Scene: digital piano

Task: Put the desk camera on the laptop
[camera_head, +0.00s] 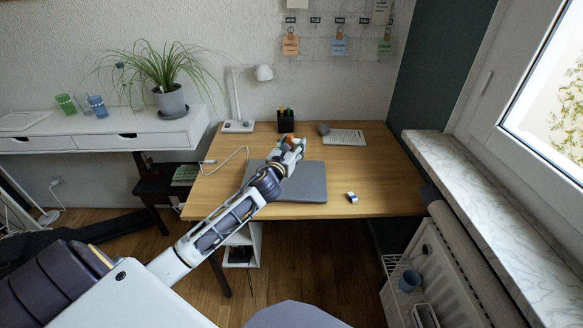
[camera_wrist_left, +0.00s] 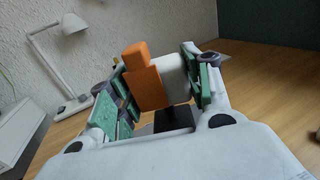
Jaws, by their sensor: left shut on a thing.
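The laptop (camera_head: 310,187) is a flat grey slab, closed, lying on the wooden desk. A little orange of the desk camera (camera_head: 291,140) also shows in the head view. A dark piece (camera_wrist_left: 174,122) shows below it; I cannot tell whether it belongs to it. Whether the camera touches the laptop is unclear. My right gripper is not in view.
On the desk (camera_head: 385,180) stand a white lamp (camera_head: 238,110), a black pen holder (camera_head: 286,121), a dark round object (camera_head: 323,129) and a light keyboard (camera_head: 346,137). A small white and dark item (camera_head: 352,197) lies right of the laptop. The desk's right side is mostly clear.

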